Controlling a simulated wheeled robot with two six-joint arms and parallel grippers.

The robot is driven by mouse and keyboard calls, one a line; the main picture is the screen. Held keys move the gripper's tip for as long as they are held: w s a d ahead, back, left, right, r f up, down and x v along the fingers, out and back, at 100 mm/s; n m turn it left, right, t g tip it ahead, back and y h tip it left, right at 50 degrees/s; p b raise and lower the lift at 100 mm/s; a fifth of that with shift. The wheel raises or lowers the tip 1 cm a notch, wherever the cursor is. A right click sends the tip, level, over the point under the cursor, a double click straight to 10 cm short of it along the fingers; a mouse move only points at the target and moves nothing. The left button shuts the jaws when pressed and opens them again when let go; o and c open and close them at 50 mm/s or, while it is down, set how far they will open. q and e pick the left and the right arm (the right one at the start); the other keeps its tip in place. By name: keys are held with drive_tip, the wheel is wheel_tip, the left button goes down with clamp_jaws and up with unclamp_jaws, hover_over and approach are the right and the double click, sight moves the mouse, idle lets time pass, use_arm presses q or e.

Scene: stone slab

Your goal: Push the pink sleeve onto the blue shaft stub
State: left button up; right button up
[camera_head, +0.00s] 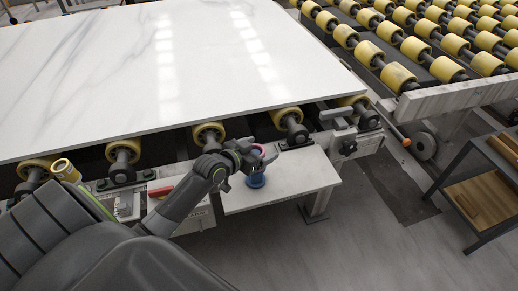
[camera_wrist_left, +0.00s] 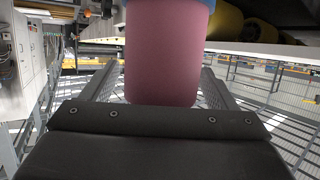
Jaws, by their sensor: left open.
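The pink sleeve (camera_wrist_left: 165,55) fills the upper middle of the left wrist view, between the two fingers. In the head view its pink top (camera_head: 258,149) shows just above my left gripper (camera_head: 262,160). In the left wrist view a blue edge (camera_wrist_left: 208,4) meets the sleeve at the top of the picture. My left gripper is open around the sleeve. The fingers hide where sleeve and stub meet in the head view, so I cannot tell how far they overlap. My right gripper is not in view.
A large white marble slab (camera_head: 170,70) lies on yellow rollers (camera_head: 208,133) just behind the gripper. The white ledge (camera_head: 305,180) is clear to the right. A roller conveyor (camera_head: 420,50) stands at the upper right, and a shelf cart (camera_head: 490,185) at the right edge.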

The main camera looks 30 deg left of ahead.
use_arm(q)
drive_tip(key=p+v, duration=0.2)
drive_tip(key=v, duration=1.5)
drive_tip(key=shift+s, duration=0.2)
drive_tip(key=shift+a, duration=0.1)
